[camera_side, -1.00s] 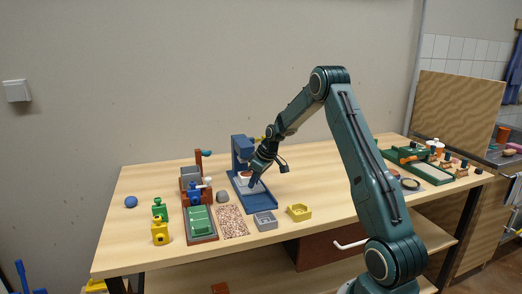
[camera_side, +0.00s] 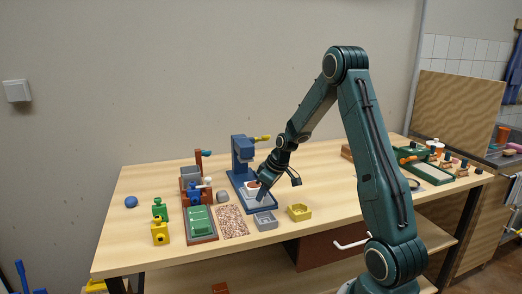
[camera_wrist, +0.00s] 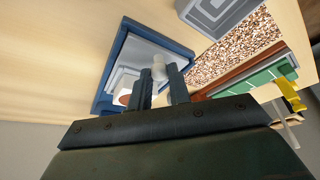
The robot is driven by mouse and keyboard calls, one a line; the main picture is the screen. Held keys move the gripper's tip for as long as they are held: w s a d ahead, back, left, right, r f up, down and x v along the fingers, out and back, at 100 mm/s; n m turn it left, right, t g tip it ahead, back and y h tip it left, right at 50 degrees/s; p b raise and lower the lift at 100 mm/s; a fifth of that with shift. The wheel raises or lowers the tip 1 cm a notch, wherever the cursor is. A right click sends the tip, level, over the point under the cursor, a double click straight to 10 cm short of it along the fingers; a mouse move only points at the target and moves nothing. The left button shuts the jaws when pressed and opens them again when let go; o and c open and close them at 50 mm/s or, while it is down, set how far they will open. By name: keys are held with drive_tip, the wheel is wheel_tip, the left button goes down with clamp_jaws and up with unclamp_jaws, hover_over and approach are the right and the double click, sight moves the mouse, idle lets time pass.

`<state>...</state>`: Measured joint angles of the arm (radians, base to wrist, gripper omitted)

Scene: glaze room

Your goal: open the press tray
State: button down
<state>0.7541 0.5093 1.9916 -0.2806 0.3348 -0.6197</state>
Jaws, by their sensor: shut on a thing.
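The blue press (camera_side: 241,148) stands upright on the table with a blue base (camera_side: 262,208). A pale tray (camera_side: 248,193) with a reddish-brown round thing (camera_side: 253,184) in it lies over the base, in front of the press column. My gripper (camera_side: 262,198) is low at the tray's front side. In the wrist view my gripper (camera_wrist: 160,76) is shut on a small pale knob (camera_wrist: 158,66) at the tray (camera_wrist: 123,78). The fingers hide part of the tray and the reddish thing.
A grey mould (camera_side: 265,221) and a yellow mould (camera_side: 299,212) stand close in front of the press. To the left are a speckled mat (camera_side: 231,222) and a green block on a brown base (camera_side: 201,224).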

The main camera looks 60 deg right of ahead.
drive_tip(key=c, duration=1.3)
unclamp_jaws()
drive_tip(key=shift+r, duration=0.1)
drive_tip(key=v, duration=1.3)
drive_tip(key=shift+s+r, duration=0.2)
drive_tip(key=shift+r, duration=0.1)
